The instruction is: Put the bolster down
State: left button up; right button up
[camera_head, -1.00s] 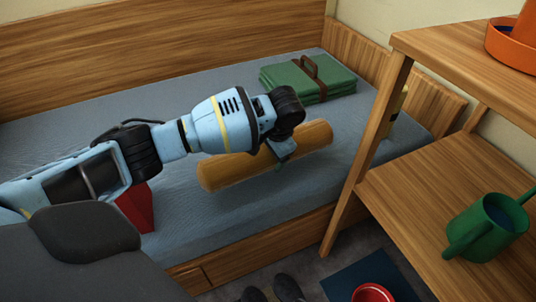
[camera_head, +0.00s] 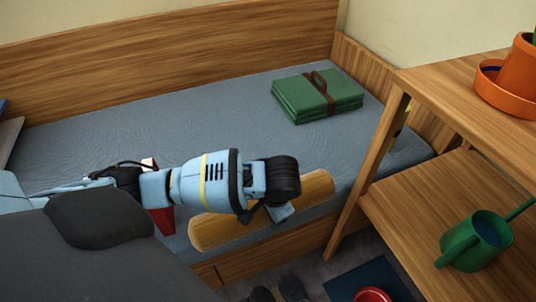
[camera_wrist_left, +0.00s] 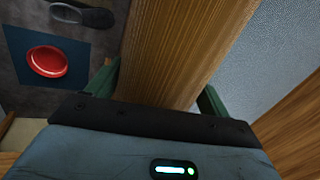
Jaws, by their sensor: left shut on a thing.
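The bolster (camera_head: 222,231) is a tan, wood-patterned cylinder. It lies across the head view along the front edge of the bed (camera_head: 190,130). My left gripper (camera_head: 277,210) is shut on the bolster around its middle, with my wrist hiding part of it. In the left wrist view the bolster (camera_wrist_left: 190,45) runs between the two green fingers (camera_wrist_left: 158,90). I cannot tell whether its underside touches the mattress. My right gripper is not in view.
A folded green blanket (camera_head: 317,97) with a brown strap lies farther back on the bed. A red object (camera_head: 162,219) is partly behind my arm. Wooden shelves (camera_head: 420,215) at the right hold a green watering can (camera_head: 475,243) and an orange pot (camera_head: 516,72). The mattress middle is clear.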

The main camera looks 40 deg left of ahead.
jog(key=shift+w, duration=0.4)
